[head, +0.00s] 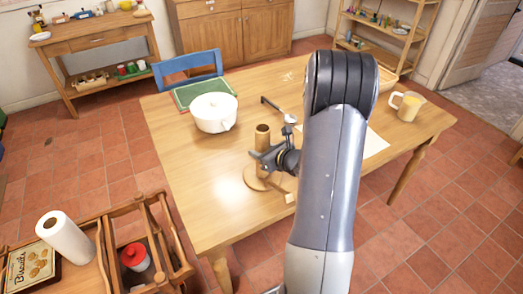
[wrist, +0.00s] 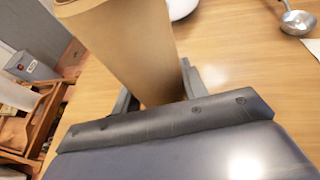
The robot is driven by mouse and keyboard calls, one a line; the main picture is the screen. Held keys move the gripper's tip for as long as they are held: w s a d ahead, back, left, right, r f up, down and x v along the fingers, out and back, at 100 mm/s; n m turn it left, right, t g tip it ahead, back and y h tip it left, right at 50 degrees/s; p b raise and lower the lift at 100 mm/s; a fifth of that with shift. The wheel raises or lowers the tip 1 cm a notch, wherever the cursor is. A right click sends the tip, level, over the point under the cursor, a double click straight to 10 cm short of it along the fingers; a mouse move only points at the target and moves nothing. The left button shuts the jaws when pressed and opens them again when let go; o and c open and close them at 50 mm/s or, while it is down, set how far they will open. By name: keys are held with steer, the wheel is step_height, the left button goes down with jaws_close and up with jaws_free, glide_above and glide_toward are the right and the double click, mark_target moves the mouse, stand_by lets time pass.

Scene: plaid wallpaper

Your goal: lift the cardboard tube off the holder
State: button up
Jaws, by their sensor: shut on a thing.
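The brown cardboard tube (head: 262,140) stands upright near the front of the wooden table, its open top facing up. My gripper (head: 266,158) is shut on the tube from the right side. In the wrist view the tube (wrist: 130,50) fills the space between the two dark fingers (wrist: 157,92). The round wooden base of the holder (head: 252,181) shows below the tube in the head view. My gripper partly hides the tube's lower part, so I cannot tell whether the tube still rests on the holder.
A paper towel roll (head: 64,238) is on the wooden cart. The table's left front is clear.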

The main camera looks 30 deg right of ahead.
steer(key=shift+r+p, duration=6.85)
steer(key=shift+r, duration=3.2)
steer(key=shift+c, duration=0.4)
